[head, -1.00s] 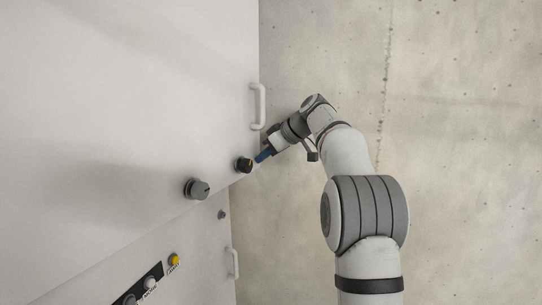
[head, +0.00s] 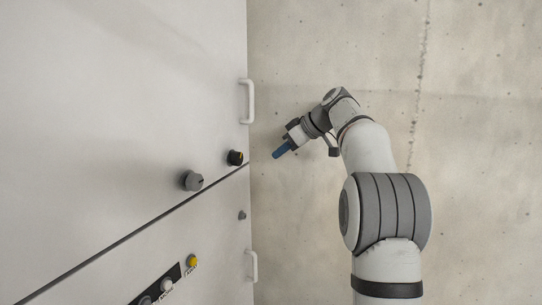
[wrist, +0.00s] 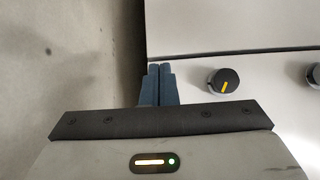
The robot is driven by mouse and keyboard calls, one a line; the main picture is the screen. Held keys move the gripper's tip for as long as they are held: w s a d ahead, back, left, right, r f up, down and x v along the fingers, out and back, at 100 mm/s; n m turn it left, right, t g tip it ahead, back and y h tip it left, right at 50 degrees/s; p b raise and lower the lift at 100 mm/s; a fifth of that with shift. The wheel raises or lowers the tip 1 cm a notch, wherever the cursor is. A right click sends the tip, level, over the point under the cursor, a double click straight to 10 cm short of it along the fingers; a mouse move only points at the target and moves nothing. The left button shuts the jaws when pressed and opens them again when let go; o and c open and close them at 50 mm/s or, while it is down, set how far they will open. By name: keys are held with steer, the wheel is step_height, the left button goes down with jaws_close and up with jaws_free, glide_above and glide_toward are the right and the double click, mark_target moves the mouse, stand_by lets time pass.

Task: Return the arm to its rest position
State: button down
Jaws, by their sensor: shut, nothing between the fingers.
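My gripper (head: 281,151) is at the end of my raised arm, in front of the concrete wall and to the right of the white cabinet's edge in the head view. Its blue fingers are together and hold nothing. In the wrist view the shut fingers (wrist: 159,84) stand left of a black knob (wrist: 223,81) with a yellow mark, apart from it. The same black knob shows in the head view (head: 235,158), left of the fingertips with a gap between.
The white cabinet (head: 120,90) fills the left side. It carries a grey knob (head: 192,181), an upper handle (head: 247,101), a lower handle (head: 252,266) and a yellow button (head: 193,261). Bare concrete wall (head: 480,150) lies on the right, with free room around my arm.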

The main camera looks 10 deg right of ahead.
steer(key=w+d+v, duration=0.1)
steer(key=v, duration=0.8)
steer(key=s+a+f+m+g+h, duration=0.1)
steer(key=s+a+f+m+h, duration=0.1)
steer(key=s+f, duration=0.7)
steer(key=s+a+f+m+g+h, duration=0.1)
steer(key=s+a+f+m+h, duration=0.2)
steer(key=s+f, duration=0.7)
steer(key=s+a+f+m+h, duration=0.2)
steer(key=s+a+f+m, duration=0.3)
steer(key=s+f, duration=0.5)
steer(key=s, duration=0.8)
steer(key=shift+a+g, duration=0.2)
steer(key=shift+g, duration=0.2)
steer(key=shift+s, duration=0.15)
